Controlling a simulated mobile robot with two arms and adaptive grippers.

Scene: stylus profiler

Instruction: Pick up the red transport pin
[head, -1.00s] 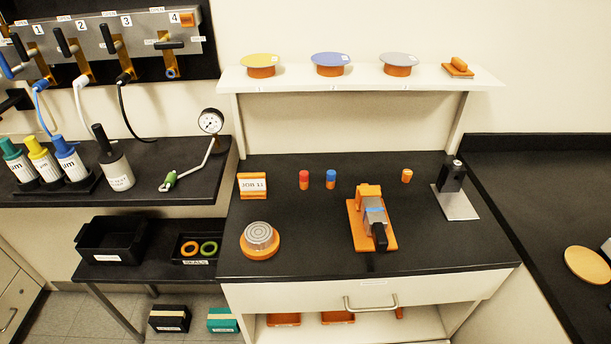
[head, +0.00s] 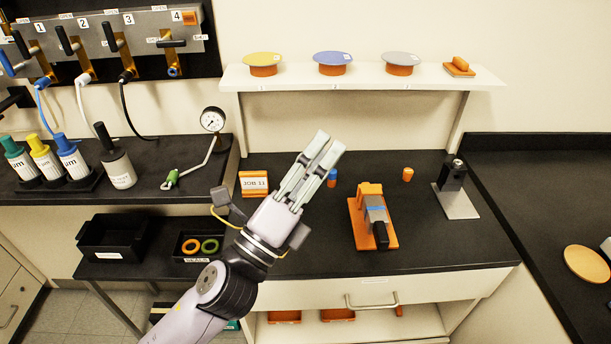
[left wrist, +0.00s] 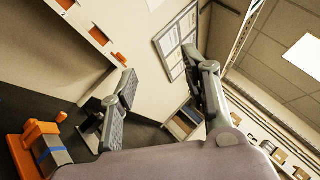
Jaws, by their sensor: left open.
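The red transport pin does not show now in the head view; my left gripper (head: 326,146) covers the place on the bench where it stood. The blue-topped pin (head: 332,177) stands upright just right of my gripper's fingers, partly covered. My left gripper is open, above the bench, its fingers pointing up and right in the picture. In the left wrist view its two fingers (left wrist: 165,95) are apart with nothing between them. My right gripper is not in view.
The orange profiler (head: 359,228) stands right of my left arm; it also shows in the left wrist view (left wrist: 22,155). An orange peg (head: 408,174) and a black stand on a metal plate (head: 458,205) are farther right. The JOB 11 sign (head: 254,183) is left. A shelf (head: 350,78) overhangs the back.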

